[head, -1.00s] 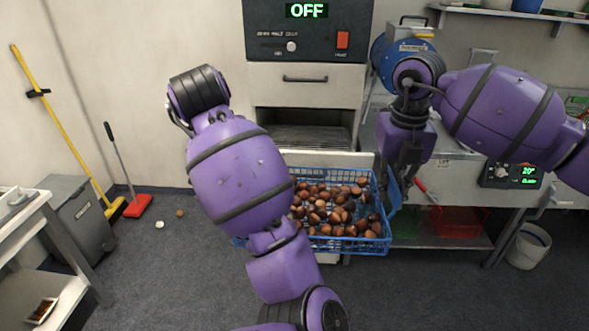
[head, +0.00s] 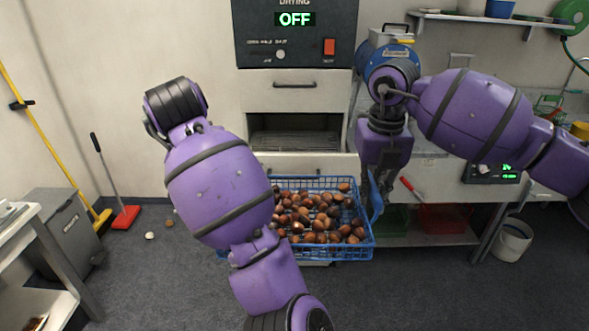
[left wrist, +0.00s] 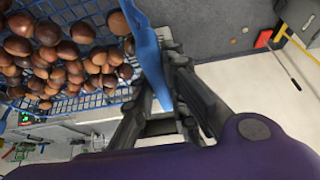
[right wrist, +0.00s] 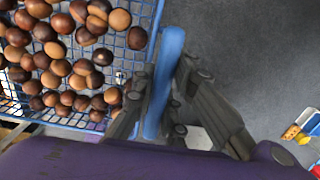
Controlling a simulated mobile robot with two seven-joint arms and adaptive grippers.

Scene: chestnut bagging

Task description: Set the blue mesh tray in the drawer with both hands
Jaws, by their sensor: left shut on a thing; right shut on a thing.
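The blue mesh tray (head: 345,254), full of brown chestnuts (head: 322,212), is held roughly level in front of the drying machine. My right gripper (head: 373,190) is at the tray's right end. In the right wrist view its fingers (right wrist: 158,105) are shut on the blue end handle (right wrist: 170,60). My left gripper is hidden behind my left arm in the head view. In the left wrist view its fingers (left wrist: 165,88) are shut on the opposite blue handle (left wrist: 148,55). A pale drawer-like front (head: 310,166) sits just behind the tray; whether the tray touches it I cannot tell.
Above that front is a dark opening with a grating (head: 295,143), then a closed drawer (head: 294,92) and a panel reading OFF (head: 295,19). A workbench (head: 445,185) stands right, with a bucket (head: 512,243) beyond. A grey bin (head: 62,235) stands left. Grey floor is clear in front.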

